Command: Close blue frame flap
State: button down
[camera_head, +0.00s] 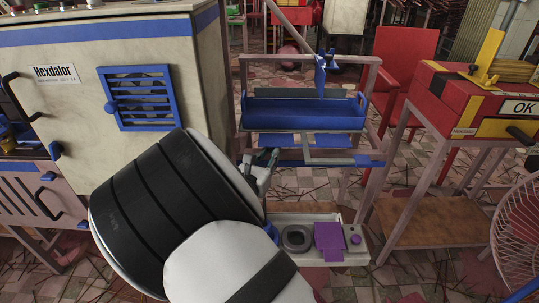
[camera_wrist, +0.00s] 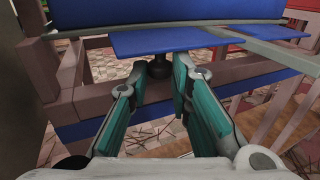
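A mauve frame (camera_head: 243,88) holds a long blue trough-like panel (camera_head: 300,112) in the head view. Flat blue pieces lie along its lower front, including a blue flap (camera_head: 270,140); I cannot tell for certain which piece is the task's flap. In the wrist view a flat blue panel (camera_wrist: 160,42) spans the top, with a dark round knob (camera_wrist: 158,69) under it. My gripper (camera_head: 262,160) is just below the frame's lower left front. Its teal fingers (camera_wrist: 160,66) are apart and empty, with the knob showing between and beyond the tips. I cannot see contact.
A large cream machine (camera_head: 150,60) with a blue vent stands at left. Below the frame is a pale tray (camera_head: 345,255) with a purple block (camera_head: 328,236). A red-and-yellow box (camera_head: 470,100) on a mauve stand and a wire fan (camera_head: 518,230) are at right.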

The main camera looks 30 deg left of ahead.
aim_at(273, 144)
jog(key=shift+r+p, duration=0.15)
jog(key=shift+p, duration=0.25)
jog(key=r+g+p, duration=0.1)
jog(key=p, duration=0.1)
jog(key=r+g+p, duration=0.1)
jog(key=p, duration=0.2)
jog(key=shift+s+d+n+h+p, duration=0.2)
jog(key=shift+n+h+p, duration=0.1)
jog(key=shift+n+p, duration=0.1)
jog(key=g+p, duration=0.1)
jog(key=p, duration=0.1)
jog(key=r+g+p, duration=0.1)
jog(key=p, duration=0.2)
jog(key=shift+s+r+n+g+h+p, duration=0.1)
jog(key=shift+r+n+g+h+p, duration=0.2)
jog(key=shift+n+p, duration=0.1)
jog(key=r+g+p, duration=0.1)
jog(key=p, duration=0.3)
jog(key=shift+g+h, duration=0.3)
jog(key=g+p, duration=0.1)
jog(key=n+p, duration=0.1)
jog(key=p, duration=0.1)
jog(key=shift+w+a+r+g+h, duration=0.15)
jog(key=shift+w+r+g+h, duration=0.05)
jog(key=shift+r+g+h, duration=0.2)
jog(key=shift+p, duration=0.5)
jog(key=c, duration=1.5)
grip_release()
